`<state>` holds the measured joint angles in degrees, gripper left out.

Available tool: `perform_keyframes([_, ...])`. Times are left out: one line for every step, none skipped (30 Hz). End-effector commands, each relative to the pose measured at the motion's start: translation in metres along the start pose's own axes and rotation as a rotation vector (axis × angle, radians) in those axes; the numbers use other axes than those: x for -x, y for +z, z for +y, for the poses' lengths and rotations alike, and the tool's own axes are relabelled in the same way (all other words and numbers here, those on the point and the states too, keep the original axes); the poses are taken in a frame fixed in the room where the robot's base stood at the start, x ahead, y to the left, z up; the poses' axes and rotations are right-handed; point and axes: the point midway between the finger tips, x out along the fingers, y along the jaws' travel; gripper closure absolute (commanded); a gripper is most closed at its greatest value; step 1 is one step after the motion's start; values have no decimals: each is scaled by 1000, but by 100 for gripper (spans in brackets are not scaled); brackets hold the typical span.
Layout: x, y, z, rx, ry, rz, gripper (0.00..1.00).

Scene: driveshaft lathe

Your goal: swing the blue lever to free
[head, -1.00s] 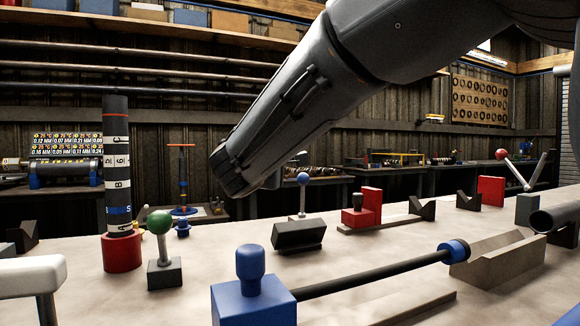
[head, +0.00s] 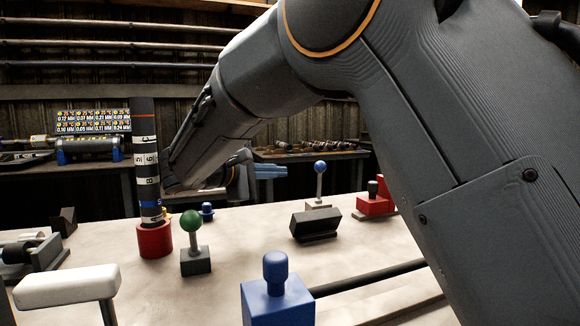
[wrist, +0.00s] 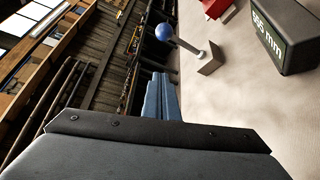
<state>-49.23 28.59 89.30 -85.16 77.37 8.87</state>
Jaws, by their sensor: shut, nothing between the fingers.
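The blue lever (head: 320,183) has a blue ball on a thin grey rod that rises from a small light block on the bench, behind a black block. It stands nearly upright in the head view. In the wrist view the lever (wrist: 187,45) shows just beyond my fingertips, its ball up and left of its block. My gripper (head: 284,171) is partly hidden behind my arm in the head view; its blue-grey fingers point right toward the lever, with a gap between. In the wrist view my gripper (wrist: 160,76) is shut and empty, with the fingers side by side.
A black display block (wrist: 285,35) reads 555 mm near the lever. A green-ball lever (head: 192,240), a red-based striped column (head: 147,170) and a blue block with a knob (head: 277,298) stand leftward and in front. A red block (head: 372,205) stands right.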

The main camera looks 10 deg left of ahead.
Motion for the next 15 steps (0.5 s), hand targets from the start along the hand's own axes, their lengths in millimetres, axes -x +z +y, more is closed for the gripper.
perform_keyframes([-9,0,-1,-1,-1,-2,100])
perform_keyframes([-14,1,-1,-1,-1,-3,100])
perform_keyframes([-21,1,-1,-2,0,-4,100])
perform_keyframes([-27,1,-1,-2,0,-3,100])
perform_keyframes([-33,1,0,-2,0,-3,100])
perform_keyframes([-41,1,0,-3,1,-3,100])
perform_keyframes([-47,1,0,-3,1,-3,100])
perform_keyframes([-53,1,-1,-3,0,-3,100])
perform_keyframes([-61,1,-1,-2,0,-3,100])
perform_keyframes([-67,1,-1,-2,0,-3,100])
perform_keyframes([-73,1,-1,-3,1,-3,100])
perform_keyframes([-81,1,0,-3,1,-2,100])
perform_keyframes([-87,1,0,-3,1,-2,100])
perform_keyframes([-92,1,0,-3,1,-2,100])
perform_keyframes([-90,6,2,-5,2,0,100])
